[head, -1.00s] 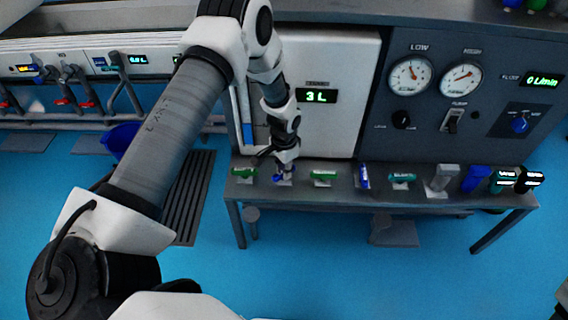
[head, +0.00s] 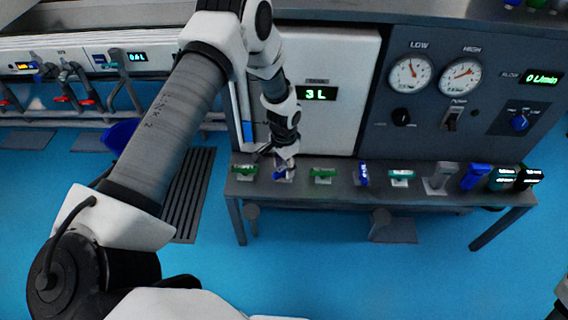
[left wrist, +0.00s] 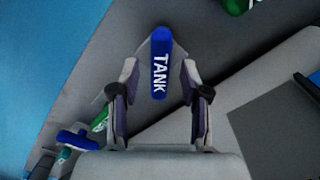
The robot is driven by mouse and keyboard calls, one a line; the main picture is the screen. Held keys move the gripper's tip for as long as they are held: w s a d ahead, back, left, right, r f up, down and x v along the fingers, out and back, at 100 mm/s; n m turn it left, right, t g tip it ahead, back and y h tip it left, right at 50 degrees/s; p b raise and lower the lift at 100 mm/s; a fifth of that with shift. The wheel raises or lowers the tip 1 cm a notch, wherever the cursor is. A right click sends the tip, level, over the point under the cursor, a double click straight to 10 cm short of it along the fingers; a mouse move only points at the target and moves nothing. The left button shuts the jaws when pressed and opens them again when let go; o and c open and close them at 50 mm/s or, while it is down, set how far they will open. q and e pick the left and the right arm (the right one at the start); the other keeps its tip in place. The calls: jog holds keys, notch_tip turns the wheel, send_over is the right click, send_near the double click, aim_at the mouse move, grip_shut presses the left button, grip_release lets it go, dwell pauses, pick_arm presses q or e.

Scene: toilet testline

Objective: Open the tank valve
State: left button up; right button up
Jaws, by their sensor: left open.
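The tank valve has a blue handle marked TANK (left wrist: 161,65), which lies between the two open fingers of my left gripper (left wrist: 158,95) in the left wrist view. A gap shows on each side of the handle, and neither finger touches it. In the head view the blue handle (head: 280,175) sits on the grey bench, partly hidden under my left gripper (head: 284,162). The gripper points down at it from above.
On the grey bench (head: 330,192), green-handled valves stand on both sides, at left (head: 244,169) and right (head: 323,172). Another blue handle (head: 363,174) is farther right. A white panel with a 3 L display (head: 317,93) stands close behind.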

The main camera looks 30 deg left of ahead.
aim_at(284, 168)
pick_arm(q)
notch_tip(284, 168, up, 11)
jog(key=shift+r, duration=0.2)
jog(key=shift+f, duration=0.1)
